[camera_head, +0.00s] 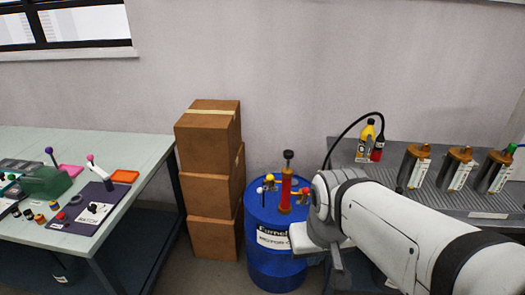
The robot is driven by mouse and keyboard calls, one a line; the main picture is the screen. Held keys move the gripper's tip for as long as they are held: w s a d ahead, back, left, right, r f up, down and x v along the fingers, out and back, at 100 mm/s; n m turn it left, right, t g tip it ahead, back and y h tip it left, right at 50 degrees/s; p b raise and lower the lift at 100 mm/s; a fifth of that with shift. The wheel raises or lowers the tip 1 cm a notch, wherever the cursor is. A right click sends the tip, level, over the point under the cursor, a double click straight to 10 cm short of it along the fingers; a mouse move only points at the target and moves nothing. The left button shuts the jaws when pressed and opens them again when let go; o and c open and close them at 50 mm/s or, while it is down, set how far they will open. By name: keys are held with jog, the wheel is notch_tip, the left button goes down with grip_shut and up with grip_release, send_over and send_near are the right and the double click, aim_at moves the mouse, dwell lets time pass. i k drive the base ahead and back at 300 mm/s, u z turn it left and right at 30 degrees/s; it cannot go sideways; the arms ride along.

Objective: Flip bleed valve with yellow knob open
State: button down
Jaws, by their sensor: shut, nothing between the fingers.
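A red hand pump (286,190) with a dark top knob stands upright on the blue barrel (262,268). Small valves branch from its sides. A yellow knob (268,178) shows on the left side of the pump, above a small white ball knob (260,190). A red knob (303,184) shows on the right side, near my arm. How far the yellow-knob valve is turned is too small to tell. My gripper (339,267) is shut and empty, pointing down to the right of the barrel, below and right of the valves, apart from the yellow knob. My wrist hides part of the barrel's right side.
Stacked cardboard boxes (208,130) stand left of the barrel. A left table (135,150) holds small parts. A right bench (395,165) holds metal canisters (455,168) and yellow and red bottles (367,142). A black hose (345,130) arches behind my arm. Space above the pump is clear.

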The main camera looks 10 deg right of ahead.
aim_at(270, 177)
jog(key=u, duration=0.45)
jog(key=i, duration=1.25)
jog(key=z, duration=0.4)
